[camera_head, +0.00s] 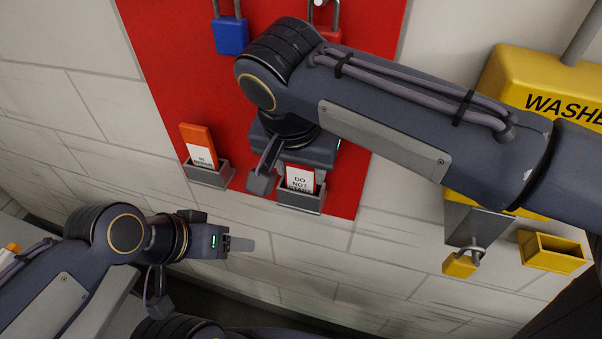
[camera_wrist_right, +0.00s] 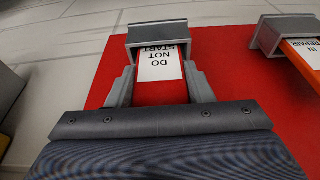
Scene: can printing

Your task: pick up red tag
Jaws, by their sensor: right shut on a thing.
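The red tag (camera_head: 300,180) has a white label reading "DO NOT START". Its lower part sits in a small grey holder (camera_head: 301,203) on the red board. My right gripper (camera_head: 289,178) is at the tag from above, shut on it. The right wrist view shows the red tag (camera_wrist_right: 161,90) between the two fingers of the gripper (camera_wrist_right: 160,86), one at each side edge, with its end in the grey holder (camera_wrist_right: 158,27). My left gripper (camera_head: 240,244) is at the lower left, away from the tag; its finger gap does not show clearly.
An orange tag (camera_head: 199,146) stands in another grey holder (camera_head: 209,174) to the left. A blue padlock (camera_head: 231,36) and a red padlock (camera_head: 328,34) hang above. A yellow washer unit (camera_head: 520,85), yellow padlock (camera_head: 459,265) and empty yellow box (camera_head: 551,252) are at right.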

